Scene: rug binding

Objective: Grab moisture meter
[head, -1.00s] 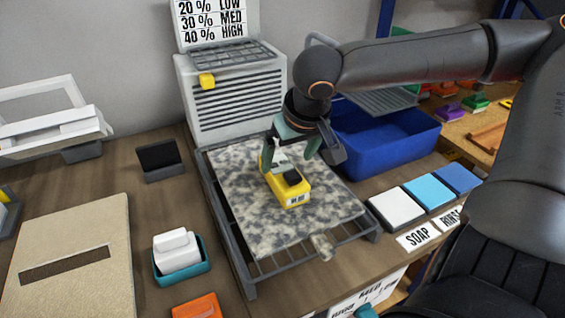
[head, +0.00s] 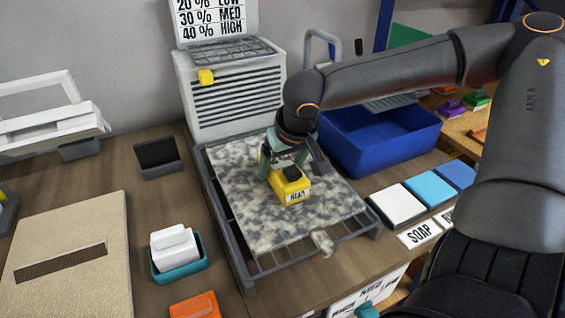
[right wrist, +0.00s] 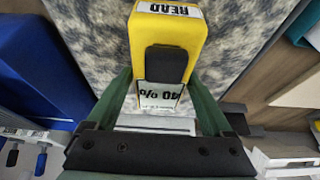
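The moisture meter (head: 291,186) is a yellow block with a dark top pad and a printed label. It rests on the mottled grey-and-cream rug piece (head: 250,215). My right gripper (head: 283,165) is low over the meter's rear part, its green fingers on either side of it. In the right wrist view the meter (right wrist: 165,35) shows its "READ" label, a dark pad and a "40 %" display between the fingers (right wrist: 160,100). Whether both fingers press on the meter cannot be told.
The rug lies on a dark wire rack (head: 245,280). A grey louvred unit (head: 230,95) stands behind it, and a blue bin (head: 385,145) to the right. White and blue pads (head: 397,205) lie right of the rack. A teal tray (head: 180,270) with white blocks stands left.

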